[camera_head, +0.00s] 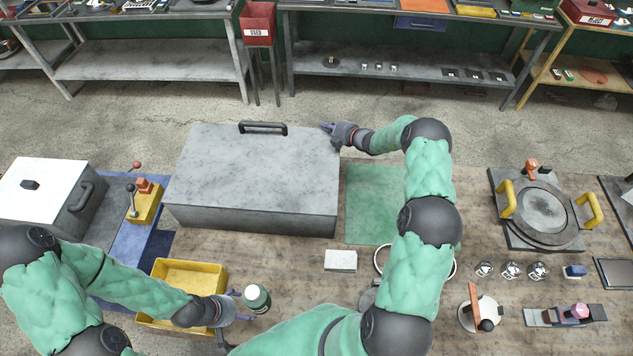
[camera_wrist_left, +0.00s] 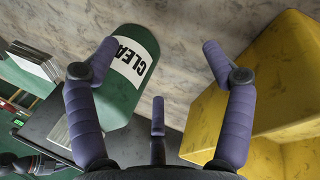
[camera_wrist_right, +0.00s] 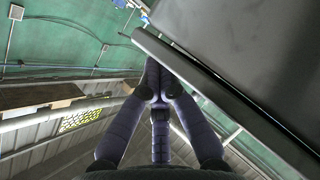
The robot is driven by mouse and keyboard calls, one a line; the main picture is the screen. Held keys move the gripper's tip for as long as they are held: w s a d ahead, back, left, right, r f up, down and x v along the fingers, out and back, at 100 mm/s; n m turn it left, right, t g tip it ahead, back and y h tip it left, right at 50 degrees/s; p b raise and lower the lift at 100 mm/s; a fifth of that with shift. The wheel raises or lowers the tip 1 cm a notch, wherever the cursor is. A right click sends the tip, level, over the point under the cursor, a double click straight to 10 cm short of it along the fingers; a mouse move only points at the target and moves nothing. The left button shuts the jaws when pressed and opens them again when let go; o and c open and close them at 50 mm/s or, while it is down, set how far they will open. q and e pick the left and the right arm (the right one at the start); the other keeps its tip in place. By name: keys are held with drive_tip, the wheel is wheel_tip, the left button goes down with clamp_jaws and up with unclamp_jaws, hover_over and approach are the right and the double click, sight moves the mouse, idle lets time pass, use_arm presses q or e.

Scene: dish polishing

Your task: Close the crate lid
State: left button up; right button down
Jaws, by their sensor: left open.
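The large grey crate (camera_head: 250,220) stands on the work table, left of centre in the head view. Its flat grey lid (camera_head: 255,165) lies across the top, with a dark handle (camera_head: 263,128) along the far edge. I cannot tell whether a gap is left under the lid. My right gripper (camera_head: 327,127) is at the lid's far right corner. In the right wrist view its fingers (camera_wrist_right: 158,92) are together beside a dark panel edge (camera_wrist_right: 225,95); contact is unclear. My left gripper (camera_head: 238,304) is open and empty between a green canister (camera_head: 257,298) and a yellow bin (camera_head: 190,274).
A white-lidded box (camera_head: 45,190) and a yellow lever block (camera_head: 146,203) stand left of the crate. A green mat (camera_head: 373,200) lies right of it. A round press with yellow handles (camera_head: 542,212) and several glass domes stand at the right. Shelves line the back.

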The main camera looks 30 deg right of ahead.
drive_tip(key=shift+s+r, duration=0.1)
drive_tip(key=v, duration=1.1)
drive_tip(key=shift+s+d, duration=0.15)
drive_tip(key=shift+s, duration=0.2)
